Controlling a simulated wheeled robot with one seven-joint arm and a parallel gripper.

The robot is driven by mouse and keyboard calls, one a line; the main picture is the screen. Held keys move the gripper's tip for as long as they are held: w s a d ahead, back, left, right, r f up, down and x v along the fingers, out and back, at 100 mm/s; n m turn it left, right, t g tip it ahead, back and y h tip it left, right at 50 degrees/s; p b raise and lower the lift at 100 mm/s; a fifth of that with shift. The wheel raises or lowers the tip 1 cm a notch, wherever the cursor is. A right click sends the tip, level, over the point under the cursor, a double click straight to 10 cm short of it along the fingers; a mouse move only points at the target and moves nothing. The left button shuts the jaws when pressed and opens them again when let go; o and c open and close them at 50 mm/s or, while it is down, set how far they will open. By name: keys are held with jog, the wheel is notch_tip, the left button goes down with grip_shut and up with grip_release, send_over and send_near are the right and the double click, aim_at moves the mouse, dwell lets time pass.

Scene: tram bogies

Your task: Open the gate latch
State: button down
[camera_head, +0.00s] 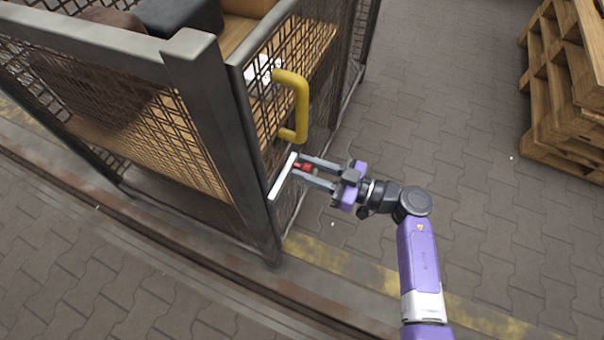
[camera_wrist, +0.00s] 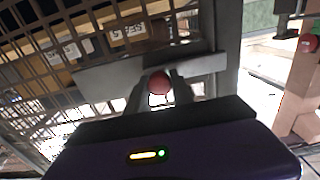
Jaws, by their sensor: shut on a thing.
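The gate latch has a red knob (camera_head: 307,168) beside a pale plate (camera_head: 283,176) on the edge of the mesh gate (camera_head: 290,195). My gripper (camera_head: 306,169) reaches the latch from the right, with its two fingers shut on the red knob. In the wrist view the round red knob (camera_wrist: 159,83) sits between the fingertips (camera_wrist: 160,92), in front of the grey latch plate (camera_wrist: 95,78). A yellow handle (camera_head: 303,105) is fixed to the gate above the latch. The fingers hide parts of the latch.
A grey post (camera_head: 222,130) stands left of the latch, with a mesh cage around wooden boxes. A stack of wooden pallets (camera_head: 570,110) is at the right. The paved floor (camera_head: 430,110) between the gate and the pallets is clear.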

jog(key=shift+w+d, duration=0.25)
jog(key=shift+w, duration=0.45)
jog(key=shift+w+d, duration=0.25)
jog(key=shift+w, duration=0.4)
jog(key=c, duration=1.1)
grip_release()
jog(key=shift+d, duration=0.1)
jog(key=p+v, duration=0.1)
jog(key=v, duration=0.6)
jog(key=shift+s+d+p, duration=0.2)
jog(key=shift+d+p, duration=0.1)
jog(key=shift+p, duration=0.1)
